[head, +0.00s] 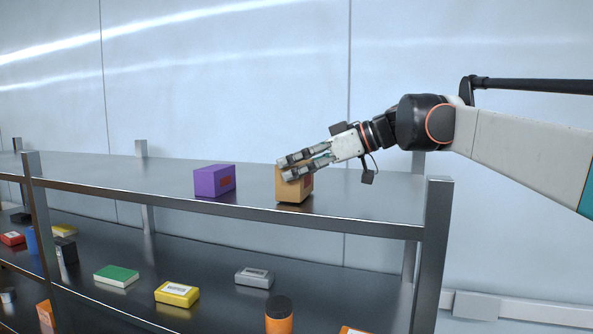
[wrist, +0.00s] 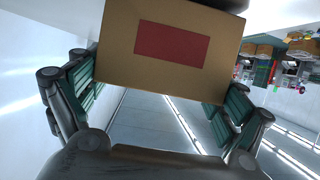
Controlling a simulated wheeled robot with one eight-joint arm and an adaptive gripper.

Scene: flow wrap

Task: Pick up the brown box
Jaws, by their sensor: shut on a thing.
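I cannot tell whether the box's bottom still touches the shelf.
A purple box (head: 214,180) stands left of the brown box on the metal top shelf (head: 370,196). The shelf below holds a green box (head: 116,275), a yellow box (head: 177,293), a grey box (head: 254,277) and an orange bottle (head: 279,317). A shelf post (head: 433,250) rises at the right.

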